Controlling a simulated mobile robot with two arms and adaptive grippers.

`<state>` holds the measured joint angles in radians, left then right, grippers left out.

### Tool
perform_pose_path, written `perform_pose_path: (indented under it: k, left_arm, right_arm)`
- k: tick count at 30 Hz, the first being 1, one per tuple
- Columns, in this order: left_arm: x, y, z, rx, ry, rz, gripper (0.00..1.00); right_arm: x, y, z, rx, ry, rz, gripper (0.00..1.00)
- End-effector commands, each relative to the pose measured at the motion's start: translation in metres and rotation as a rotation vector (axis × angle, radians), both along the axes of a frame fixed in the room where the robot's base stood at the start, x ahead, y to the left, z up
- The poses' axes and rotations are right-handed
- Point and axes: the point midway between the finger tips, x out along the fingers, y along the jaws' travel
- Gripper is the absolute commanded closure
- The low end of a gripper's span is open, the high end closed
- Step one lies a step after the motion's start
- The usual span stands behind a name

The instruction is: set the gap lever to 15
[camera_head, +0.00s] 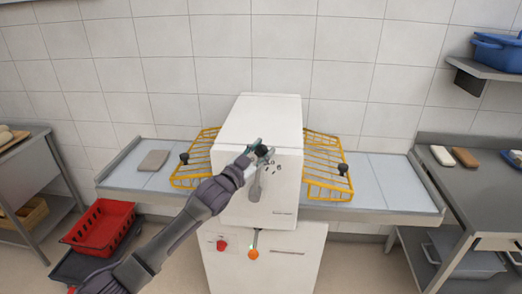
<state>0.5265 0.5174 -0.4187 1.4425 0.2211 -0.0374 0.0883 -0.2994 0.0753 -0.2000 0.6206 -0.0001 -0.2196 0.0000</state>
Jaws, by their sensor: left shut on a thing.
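The white machine (258,120) stands in the middle, with a grey gap lever (256,187) on its front face. Small dark scale marks (278,166) show to the right of the lever's top; they are too small to read well, so I cannot tell the setting. My left gripper (260,151) is at the upper part of the front face, shut on a dark knob at the lever's upper end. The gripper hides part of the lever and scale. My right gripper is not in view.
Yellow wire guards (325,165) flank the machine above grey side tables (380,190). A red button (221,245) and an orange knob (253,254) sit on the lower front. A red crate (100,228) stands at left, and a steel table (480,185) at right.

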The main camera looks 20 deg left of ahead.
Motion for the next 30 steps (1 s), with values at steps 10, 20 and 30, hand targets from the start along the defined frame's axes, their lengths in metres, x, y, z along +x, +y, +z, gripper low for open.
perform_pose_path:
  k: [10, 20, 30]
  left_arm:
    - [0.0, 0.0, 0.0, -0.002, 0.001, -0.001, 0.35]
    - [-0.017, 0.005, -0.005, -0.001, 0.002, -0.001, 0.35]
    - [-0.085, 0.024, -0.016, -0.001, 0.004, -0.001, 0.35]
  right_arm:
    - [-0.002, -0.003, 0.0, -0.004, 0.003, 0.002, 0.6]
    - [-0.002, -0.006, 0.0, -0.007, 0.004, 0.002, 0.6]
    - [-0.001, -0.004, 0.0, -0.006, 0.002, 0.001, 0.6]
